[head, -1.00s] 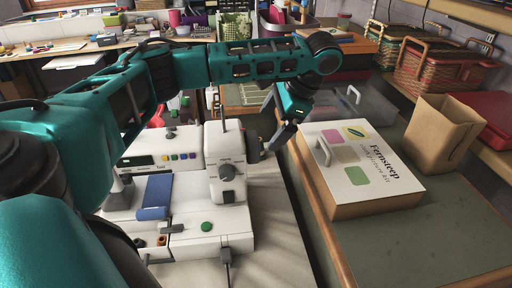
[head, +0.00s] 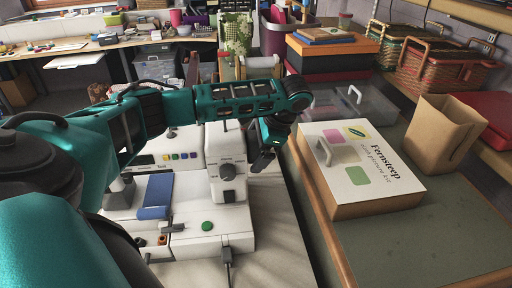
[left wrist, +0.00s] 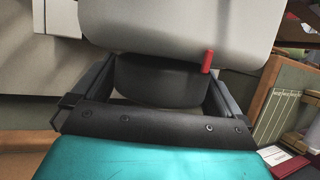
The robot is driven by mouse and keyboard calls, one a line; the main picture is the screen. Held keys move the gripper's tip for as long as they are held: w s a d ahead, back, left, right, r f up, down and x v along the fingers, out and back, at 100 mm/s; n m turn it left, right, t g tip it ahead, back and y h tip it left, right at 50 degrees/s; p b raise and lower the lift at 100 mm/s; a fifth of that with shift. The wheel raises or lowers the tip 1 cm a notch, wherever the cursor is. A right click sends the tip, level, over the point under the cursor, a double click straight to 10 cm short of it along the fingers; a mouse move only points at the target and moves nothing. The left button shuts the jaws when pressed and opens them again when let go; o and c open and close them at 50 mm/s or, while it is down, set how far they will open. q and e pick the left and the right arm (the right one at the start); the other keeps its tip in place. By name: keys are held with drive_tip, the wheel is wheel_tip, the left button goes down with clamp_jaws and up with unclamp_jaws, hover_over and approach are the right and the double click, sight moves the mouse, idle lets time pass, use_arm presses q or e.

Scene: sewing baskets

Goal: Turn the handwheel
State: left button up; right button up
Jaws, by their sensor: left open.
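The white sewing machine (head: 228,165) stands on the table in the middle of the head view, and its pale body (left wrist: 180,30) fills the top of the left wrist view. The dark round handwheel (left wrist: 158,82) on the machine's right end lies between my left gripper's fingers in the wrist view. A small red peg (left wrist: 208,62) shows at its right. My left gripper (head: 264,160) is open, with one finger on each side of the wheel; contact cannot be told. In the head view the gripper mostly hides the wheel. My right gripper is not in view.
A Fernsteep box (head: 365,180) lies on the bench just right of the machine, with a paper bag (head: 440,130) beyond it. A clear plastic bin (head: 350,105) and wicker baskets (head: 440,70) stand behind. The pale tabletop in front of my gripper is bare.

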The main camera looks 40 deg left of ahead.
use_arm(q)
drive_tip(key=c, duration=0.7)
